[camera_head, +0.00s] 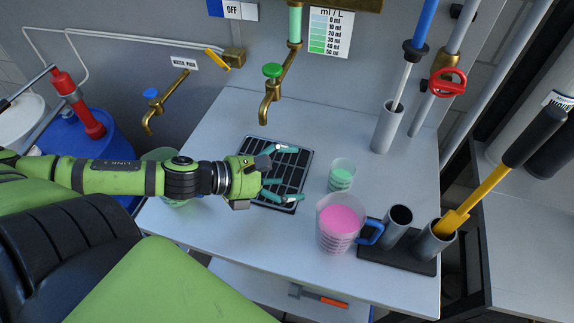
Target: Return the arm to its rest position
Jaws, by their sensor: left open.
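My left arm reaches in from the left, low over the grey worktop (240,135). My left gripper (281,173) has its two teal fingers spread apart, with nothing between them. It is above the black drain grate (303,160), left of the small beaker of green liquid (342,175) and the larger beaker of pink liquid (340,222). My right gripper is not in view. A container with green liquid (165,155) is partly hidden behind my left arm.
A dark holder (380,252) with two grey tubes stands at the right; a yellow-handled tool (478,198) is in one. A grey cylinder (387,128) holds a blue-handled tool. Brass taps (268,100) overhang the back. The worktop's front left is clear.

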